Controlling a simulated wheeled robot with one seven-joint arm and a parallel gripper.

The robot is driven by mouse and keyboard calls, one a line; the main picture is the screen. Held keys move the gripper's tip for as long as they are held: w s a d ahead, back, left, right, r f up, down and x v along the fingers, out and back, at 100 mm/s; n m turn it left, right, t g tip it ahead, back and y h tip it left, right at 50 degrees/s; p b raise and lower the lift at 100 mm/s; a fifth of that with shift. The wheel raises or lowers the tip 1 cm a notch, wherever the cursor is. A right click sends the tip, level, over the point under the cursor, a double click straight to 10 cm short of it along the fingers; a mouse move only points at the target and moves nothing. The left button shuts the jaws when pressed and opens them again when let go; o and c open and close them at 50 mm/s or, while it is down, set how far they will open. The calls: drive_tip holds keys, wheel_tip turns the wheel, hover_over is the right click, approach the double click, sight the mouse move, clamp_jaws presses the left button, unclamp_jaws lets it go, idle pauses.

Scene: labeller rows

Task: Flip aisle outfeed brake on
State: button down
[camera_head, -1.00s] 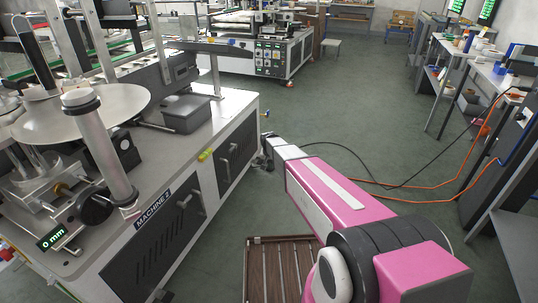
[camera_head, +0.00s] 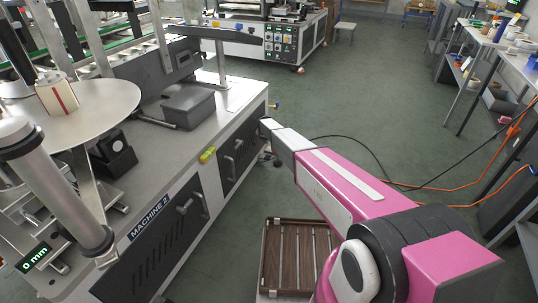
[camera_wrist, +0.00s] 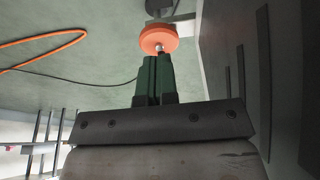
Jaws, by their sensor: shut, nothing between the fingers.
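My gripper (camera_wrist: 154,68) is shut and empty in the wrist view, its dark green fingers side by side. Just beyond the fingertips is a round orange disc (camera_wrist: 158,36) with a small metal stud at its near edge, below a grey bracket; it looks like a machine foot or caster, and I cannot tell whether the fingers touch it. No brake lever is clearly readable there, nor its position. In the head view my arm reaches to the far aisle-side corner of Machine 2 (camera_head: 160,185), and my fingers are hidden.
The machine's dark side panel (camera_wrist: 270,75) stands close on the right in the wrist view. A brown slatted tray or pallet (camera_head: 268,270) lies on the floor beside the machine. An orange cable (camera_head: 470,186) and a black cable cross the aisle. Shelving (camera_head: 488,60) lines the right.

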sight(269, 157)
drive_tip(key=shift+f, duration=0.1)
drive_tip(key=x, duration=0.8)
drive_tip(key=s+x, duration=0.1)
drive_tip(key=x, duration=0.4)
drive_tip(key=shift+a+f, duration=0.15)
drive_tip(key=shift+a, duration=0.1)
drive_tip(key=shift+f, duration=0.4)
drive_tip(key=shift+d, duration=0.1)
drive_tip(key=shift+s+d+f+y, duration=0.15)
drive_tip(key=shift+d+f+y, duration=0.2)
drive_tip(key=shift+y, duration=0.25)
drive_tip(key=shift+s+d+f, duration=0.1)
drive_tip(key=shift+d+f, duration=0.1)
drive_tip(key=shift+f, duration=1.2)
drive_tip(key=shift+d, duration=0.1)
